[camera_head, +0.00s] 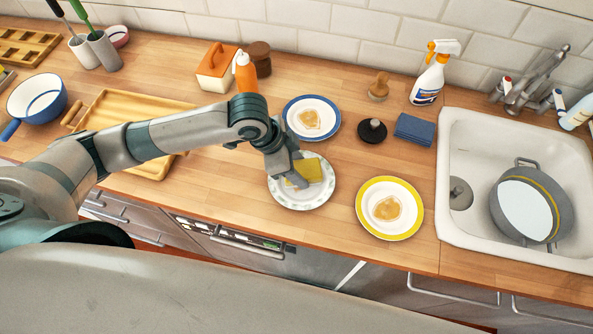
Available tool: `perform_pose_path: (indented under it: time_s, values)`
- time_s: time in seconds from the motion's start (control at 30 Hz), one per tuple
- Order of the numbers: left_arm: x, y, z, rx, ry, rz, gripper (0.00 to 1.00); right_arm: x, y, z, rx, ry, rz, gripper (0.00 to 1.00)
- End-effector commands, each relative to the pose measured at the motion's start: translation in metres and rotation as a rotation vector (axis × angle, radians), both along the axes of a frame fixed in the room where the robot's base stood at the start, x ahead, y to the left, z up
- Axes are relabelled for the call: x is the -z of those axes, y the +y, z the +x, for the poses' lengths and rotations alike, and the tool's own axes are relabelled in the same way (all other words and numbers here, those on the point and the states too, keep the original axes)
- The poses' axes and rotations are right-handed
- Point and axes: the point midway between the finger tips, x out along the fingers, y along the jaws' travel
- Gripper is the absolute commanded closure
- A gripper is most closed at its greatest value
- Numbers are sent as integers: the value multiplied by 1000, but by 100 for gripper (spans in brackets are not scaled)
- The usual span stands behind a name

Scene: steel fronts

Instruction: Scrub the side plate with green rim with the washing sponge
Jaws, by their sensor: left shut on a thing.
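The side plate with green rim (301,203) lies on the wooden counter near its front edge, in the middle of the view. It is mostly white, with small green marks at its rim. The washing sponge (316,170), a yellow block, is over the plate's upper part; I cannot tell whether it touches the surface. My left gripper (294,180) reaches down over the plate and is shut on the sponge. The gripper and sponge hide part of the plate's middle. My right gripper is not in view.
A blue-rimmed plate (290,128) behind and a yellow-rimmed plate (407,225) to the right each bear a brownish stain. A black-knobbed object (372,131), a blue cloth (414,130) and a spray bottle (431,80) stand near the sink (453,220), which holds a pot (563,207).

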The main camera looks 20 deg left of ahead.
Motion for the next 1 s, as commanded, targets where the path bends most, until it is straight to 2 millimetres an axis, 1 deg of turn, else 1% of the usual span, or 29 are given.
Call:
perform_pose_path:
  time_s: [0.3, 0.43, 0.57, 0.8, 1.0]
  values:
    - [1, 1, 1, -1, 0, 2, 83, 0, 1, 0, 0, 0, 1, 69]
    - [1, 1, -2, -1, 2, 2, 83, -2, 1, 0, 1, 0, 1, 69]
    - [0, 1, -9, 1, 3, 3, 83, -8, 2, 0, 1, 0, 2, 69]
    - [2, 1, -28, 1, 6, 3, 83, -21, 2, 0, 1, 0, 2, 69]
    - [4, 0, -37, 0, 5, 3, 83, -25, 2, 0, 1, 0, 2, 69]
